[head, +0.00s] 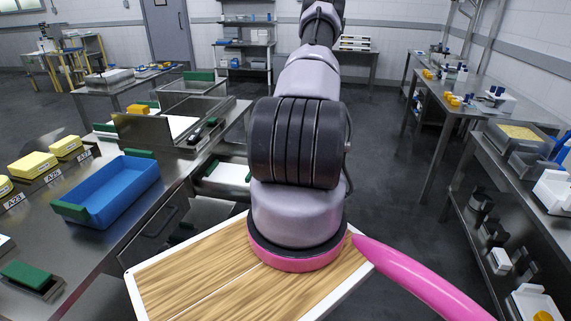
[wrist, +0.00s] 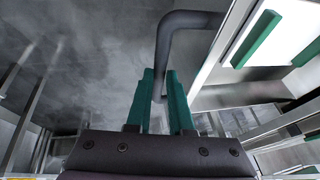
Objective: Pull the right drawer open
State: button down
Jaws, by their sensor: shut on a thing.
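A dark grey bent bar handle (wrist: 178,22) shows in the wrist view. My gripper (wrist: 160,80) has two green fingers closed on the lower length of this bar, one on each side of it. The bar's far end turns right, toward a steel edge and a white panel. In the head view my arm covers the gripper and the gripped handle. Another dark handle (head: 160,221) shows on the steel front below the left table. I cannot tell how far the right drawer stands out.
The left steel table (head: 125,232) carries a blue tray (head: 108,192) and several yellow blocks. A white tray with green grips (head: 225,178) stands out beyond the table. Another steel bench (head: 480,92) lines the right side. Grey floor (head: 390,150) lies open between them.

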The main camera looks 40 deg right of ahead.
jog(key=shift+s, duration=0.1)
jog(key=c, duration=0.8)
grip_release()
jog(key=shift+d, duration=0.1)
jog(key=shift+r, duration=0.1)
jog(key=v, duration=1)
jog(key=shift+r, duration=0.2)
jog(key=shift+s+r, duration=0.1)
